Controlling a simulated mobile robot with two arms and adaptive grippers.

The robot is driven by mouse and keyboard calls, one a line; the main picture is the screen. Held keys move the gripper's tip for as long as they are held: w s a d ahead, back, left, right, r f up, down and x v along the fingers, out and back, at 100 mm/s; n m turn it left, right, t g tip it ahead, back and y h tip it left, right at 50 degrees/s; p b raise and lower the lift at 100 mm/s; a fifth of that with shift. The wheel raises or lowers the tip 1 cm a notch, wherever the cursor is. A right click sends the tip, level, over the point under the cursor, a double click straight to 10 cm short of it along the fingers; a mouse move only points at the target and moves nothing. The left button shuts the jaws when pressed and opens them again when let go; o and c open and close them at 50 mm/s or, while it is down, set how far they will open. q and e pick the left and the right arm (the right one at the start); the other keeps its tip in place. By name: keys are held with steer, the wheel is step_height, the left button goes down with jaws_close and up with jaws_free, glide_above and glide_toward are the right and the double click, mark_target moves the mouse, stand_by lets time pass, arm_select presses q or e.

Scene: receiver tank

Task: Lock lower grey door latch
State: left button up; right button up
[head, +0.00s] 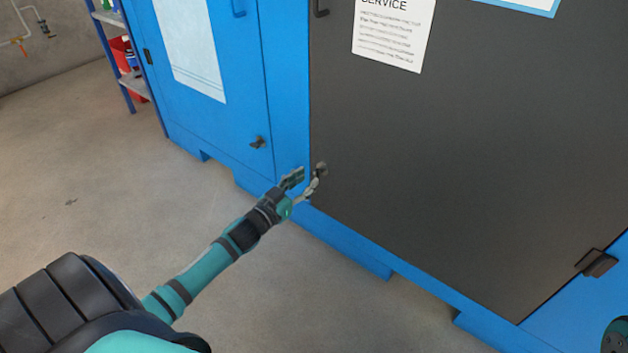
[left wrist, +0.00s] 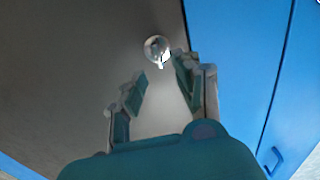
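The dark grey door (head: 480,130) fills the right of the head view, set in a blue frame. Its lower latch (head: 320,168) is a small dark knob at the door's lower left edge. In the left wrist view the latch (left wrist: 157,48) shows as a round shiny piece with a short tab, just beyond the fingertips. My left gripper (head: 305,181) is open at the latch, with its fingers apart and nothing clearly between them. The fingers also show apart in the left wrist view (left wrist: 161,76). Whether they touch the latch I cannot tell.
A blue door (head: 230,70) with a black latch (head: 258,142) stands left of the grey door. An upper black latch (head: 320,8) is at the grey door's top left. A dark hinge (head: 597,263) is at lower right. A shelf (head: 125,60) stands behind; the floor at left is clear.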

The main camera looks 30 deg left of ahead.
mark_target(315, 173)
arm_select(q)
steer(key=shift+w+d+b, duration=0.1)
steer(key=shift+w+b, duration=0.55)
steer(key=shift+w, duration=1.45)
steer(key=shift+c, duration=0.4)
jaws_close()
